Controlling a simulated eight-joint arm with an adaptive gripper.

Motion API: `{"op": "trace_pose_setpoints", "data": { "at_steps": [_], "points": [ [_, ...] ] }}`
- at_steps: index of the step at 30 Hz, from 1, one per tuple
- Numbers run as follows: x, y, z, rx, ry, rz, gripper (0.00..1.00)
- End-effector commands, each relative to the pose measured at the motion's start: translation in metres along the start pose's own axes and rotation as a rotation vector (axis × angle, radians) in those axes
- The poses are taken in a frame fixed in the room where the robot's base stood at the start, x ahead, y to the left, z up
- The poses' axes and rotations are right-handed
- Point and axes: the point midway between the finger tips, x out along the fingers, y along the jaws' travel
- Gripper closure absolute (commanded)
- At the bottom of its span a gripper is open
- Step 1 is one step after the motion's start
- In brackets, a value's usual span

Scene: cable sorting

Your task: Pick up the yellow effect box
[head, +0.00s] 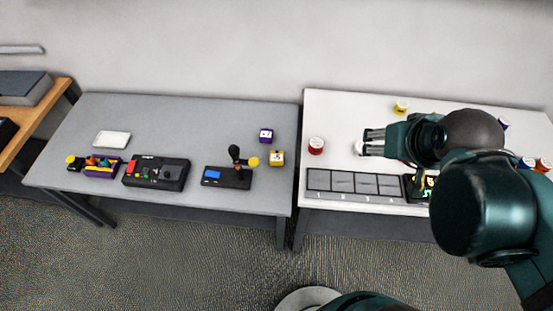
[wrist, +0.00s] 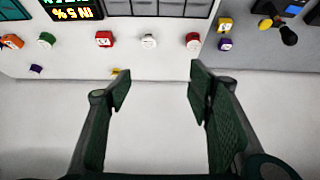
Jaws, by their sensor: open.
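The yellow effect box (head: 277,158) is a small cube near the right end of the grey table. A purple box (head: 266,136) sits just behind it. In the wrist view the yellow box (wrist: 225,25) is at the upper right, with the purple box (wrist: 225,44) below it. My gripper (head: 373,143) is above the white table, to the right of the yellow box and well apart from it. Its fingers (wrist: 158,88) are spread in the wrist view, with only pale surface between them. It is open and empty.
A device with a black joystick and yellow knob (head: 228,177) stands left of the yellow box. A red spool (head: 316,146) and a white spool (head: 357,148) lie on the white table (head: 335,115). A numbered tray (head: 343,183) lies along its front. The grey table's (head: 200,120) back is mostly clear.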

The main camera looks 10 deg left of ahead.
Motion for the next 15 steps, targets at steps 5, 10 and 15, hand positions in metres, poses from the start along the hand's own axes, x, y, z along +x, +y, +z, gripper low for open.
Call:
{"op": "trace_pose_setpoints", "data": {
  "at_steps": [5, 10, 15],
  "points": [
    [0.0000, 0.0000, 0.0000, 0.000, 0.000, 0.000, 0.48],
    [0.0004, -0.0003, -0.0002, 0.002, -0.001, -0.001, 0.48],
    [0.0039, -0.0030, -0.0029, 0.021, -0.009, -0.004, 0.48]
  ]
}}
